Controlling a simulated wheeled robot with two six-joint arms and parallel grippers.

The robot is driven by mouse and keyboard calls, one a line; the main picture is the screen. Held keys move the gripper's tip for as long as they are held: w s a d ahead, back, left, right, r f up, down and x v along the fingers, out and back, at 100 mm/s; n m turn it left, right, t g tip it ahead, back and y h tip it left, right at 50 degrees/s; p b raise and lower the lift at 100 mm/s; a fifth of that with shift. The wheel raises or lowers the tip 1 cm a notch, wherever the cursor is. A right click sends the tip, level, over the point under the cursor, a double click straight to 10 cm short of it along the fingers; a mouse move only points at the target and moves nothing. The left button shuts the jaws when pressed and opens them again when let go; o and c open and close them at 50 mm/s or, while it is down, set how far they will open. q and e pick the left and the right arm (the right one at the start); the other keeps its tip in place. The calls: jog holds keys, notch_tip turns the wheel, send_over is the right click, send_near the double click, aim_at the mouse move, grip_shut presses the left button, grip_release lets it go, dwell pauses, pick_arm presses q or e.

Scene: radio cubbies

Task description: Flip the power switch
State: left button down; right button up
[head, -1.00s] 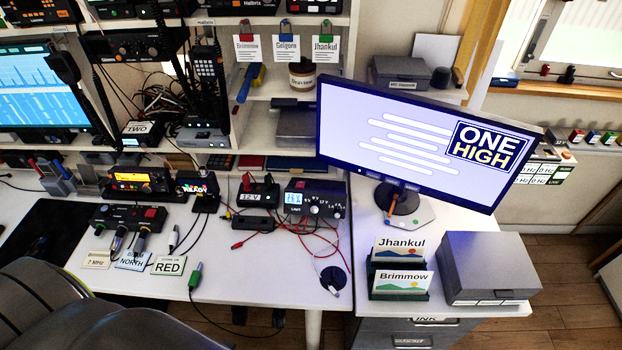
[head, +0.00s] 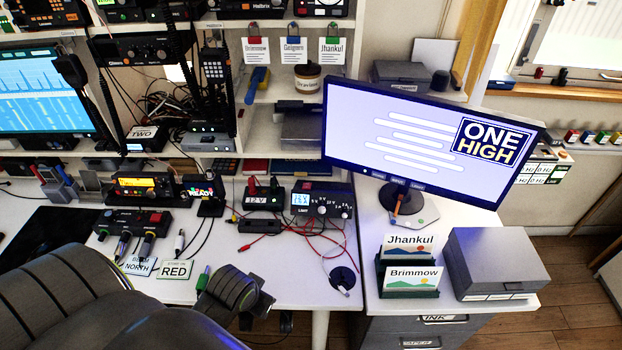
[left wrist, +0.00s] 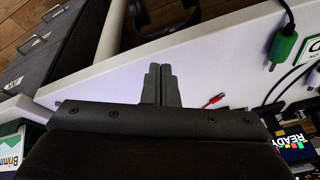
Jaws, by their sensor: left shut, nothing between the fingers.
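The task's power switch cannot be singled out for sure. A black power supply (head: 322,198) with a lit blue display and knobs stands at the back of the white desk. Left of it is a black 12 V box (head: 262,196) with red and black plugs on top. A black box with red buttons (head: 135,222) sits farther left. My left gripper (head: 265,303) is over the desk's front edge, apart from these boxes. In the left wrist view its fingers (left wrist: 163,85) are together and empty, near a red clip lead (left wrist: 212,99). My right gripper is not in view.
A monitor (head: 420,140) stands on the right cabinet, with a card holder (head: 408,277) and a grey box (head: 495,262) in front. Loose red and black leads (head: 285,235) lie on the desk. A green plug (head: 203,278) is beside my left arm. The desk front right of my gripper is clear.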

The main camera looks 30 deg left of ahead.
aim_at(308, 184)
pick_arm(q)
jog(key=w+a+r+n, duration=0.2)
jog(key=w+r, duration=0.9)
jog(key=w, duration=0.4)
jog(key=w+a+r+n, duration=0.2)
jog(key=w+a+r, duration=0.1)
jog(key=w+r, duration=0.8)
jog(key=w, duration=0.4)
jog(key=shift+w+a+r+n, duration=0.2)
jog(key=shift+w+a+n, duration=0.1)
jog(key=shift+a+n, duration=0.1)
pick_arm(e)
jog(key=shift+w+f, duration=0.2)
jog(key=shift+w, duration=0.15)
pick_arm(q)
jog(key=shift+f, duration=0.1)
